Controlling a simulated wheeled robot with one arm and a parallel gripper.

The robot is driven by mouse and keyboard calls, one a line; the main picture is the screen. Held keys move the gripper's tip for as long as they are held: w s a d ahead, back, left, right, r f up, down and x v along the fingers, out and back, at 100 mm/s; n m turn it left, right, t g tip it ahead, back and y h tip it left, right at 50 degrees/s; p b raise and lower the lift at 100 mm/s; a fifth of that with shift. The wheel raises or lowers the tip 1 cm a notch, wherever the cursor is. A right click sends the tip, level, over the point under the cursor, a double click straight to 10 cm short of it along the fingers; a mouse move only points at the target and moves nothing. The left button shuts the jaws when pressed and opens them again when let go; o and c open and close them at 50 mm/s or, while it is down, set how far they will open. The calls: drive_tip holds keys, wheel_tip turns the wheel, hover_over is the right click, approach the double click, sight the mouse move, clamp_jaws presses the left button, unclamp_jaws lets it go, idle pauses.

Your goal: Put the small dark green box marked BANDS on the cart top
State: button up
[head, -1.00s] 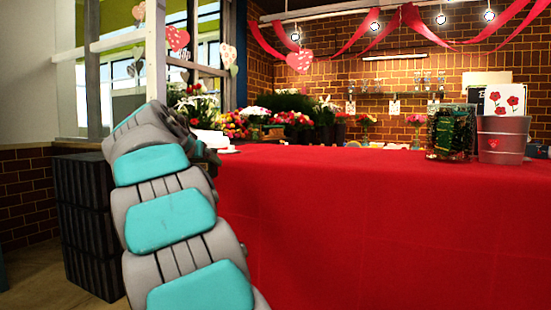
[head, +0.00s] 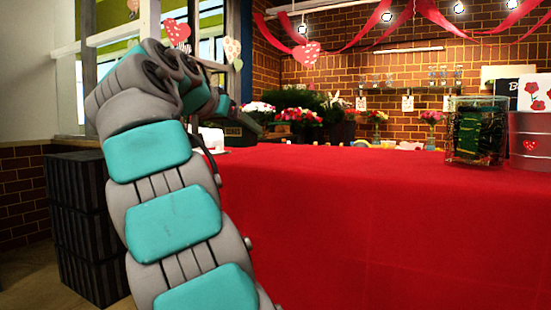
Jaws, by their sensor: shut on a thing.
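My gripper (head: 243,118) is at the far end of my arm, left of the picture's middle and above the red table's far left part. It is small and partly hidden by my arm. I cannot make out a cart top in this view.
A table with a red cloth (head: 380,220) fills the middle and right. A glass jar (head: 476,130) with green contents and a metal bucket (head: 530,140) stand on its right. Flowers (head: 298,116) stand behind. Dark slatted crates (head: 85,220) stand on the floor at left.

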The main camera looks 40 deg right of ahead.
drive_tip(key=w+d+p, duration=0.1)
drive_tip(key=w+d, duration=0.1)
drive_tip(key=d, duration=0.2)
drive_tip(key=w+d+p, duration=0.2)
drive_tip(key=w+d, duration=0.1)
drive_tip(key=d, duration=0.2)
drive_tip(key=w+d+f+p, duration=0.1)
drive_tip(key=w+d, duration=0.2)
drive_tip(key=d, duration=0.2)
drive_tip(key=shift+f+p, duration=0.1)
drive_tip(key=shift+p, duration=0.3)
drive_tip(key=shift+w+d+f, duration=0.1)
drive_tip(key=shift+d, duration=0.05)
drive_tip(key=shift+f+b, duration=1.25)
drive_tip(key=shift+f, duration=0.55)
drive_tip(key=shift+f, duration=0.1)
drive_tip(key=o, duration=1.3)
